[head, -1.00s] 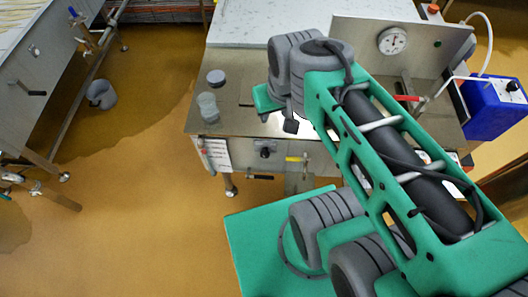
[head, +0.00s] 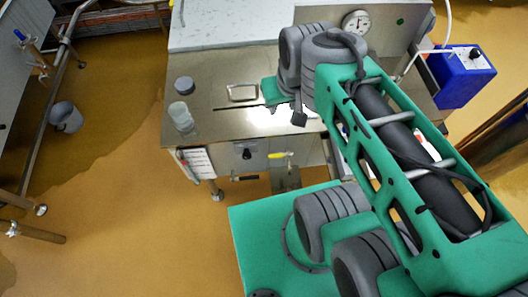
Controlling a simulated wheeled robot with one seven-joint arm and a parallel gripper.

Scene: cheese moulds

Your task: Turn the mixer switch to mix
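A black rotary knob (head: 248,153) sits on the front panel of the steel workbench (head: 215,110), left of a yellow-handled valve (head: 281,155). A second black knob (head: 475,53) is on the blue box (head: 461,76) at the upper right. I cannot tell from labels which of them is the mixer switch. My arm's wrist stands over the bench top, to the right of and above the front knob in the picture. My gripper is hidden behind the arm's own links, so its fingers do not show.
A clear jar (head: 181,117), a grey-lidded pot (head: 184,86) and a small metal tray (head: 242,92) are on the bench top. A dial gauge (head: 356,22) is on the back panel. A grey bucket (head: 66,117) stands on the floor at left. The floor left of the bench is open.

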